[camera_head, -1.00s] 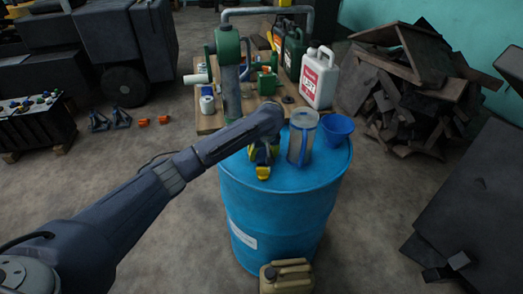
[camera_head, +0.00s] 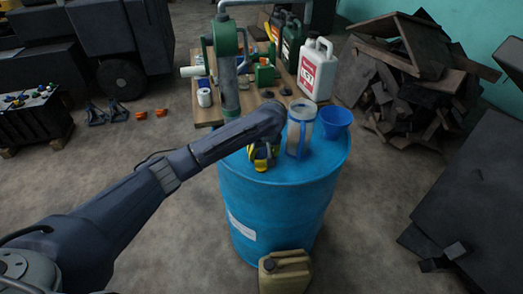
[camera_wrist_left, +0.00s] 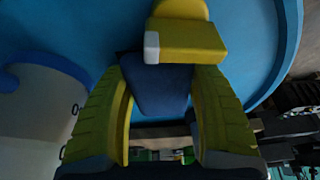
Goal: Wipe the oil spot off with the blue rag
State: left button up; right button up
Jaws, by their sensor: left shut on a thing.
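My left gripper (camera_head: 262,156) is over the near-left part of the blue drum's top (camera_head: 310,166). I cannot make out an oil spot on the drum; the arm and gripper hide part of the top. My right gripper is not in view.
A clear jug with a blue handle (camera_head: 300,130) and a blue funnel (camera_head: 334,122) stand on the drum, right of my gripper. Behind is a wooden bench (camera_head: 210,115) with a white jug (camera_head: 317,70). A tan canister (camera_head: 285,273) stands in front.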

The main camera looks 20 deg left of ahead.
pick_arm(q)
jog(key=shift+s+d+f, duration=0.35)
jog(key=shift+d, duration=0.15)
jog(key=shift+w+a+r, duration=0.15)
jog(key=shift+w+a, duration=0.45)
jog(key=shift+w, duration=0.35)
jog(key=shift+w+a+r, duration=0.15)
jog(key=shift+w+a, duration=0.45)
jog(key=shift+w, duration=0.3)
jog(key=shift+w+a, duration=0.45)
jog(key=shift+w, duration=0.3)
jog(key=shift+w+a, duration=0.4)
jog(key=shift+w, duration=0.3)
jog(key=shift+r, duration=3)
jog(key=shift+r, duration=0.1)
jog(key=shift+r, duration=1.4)
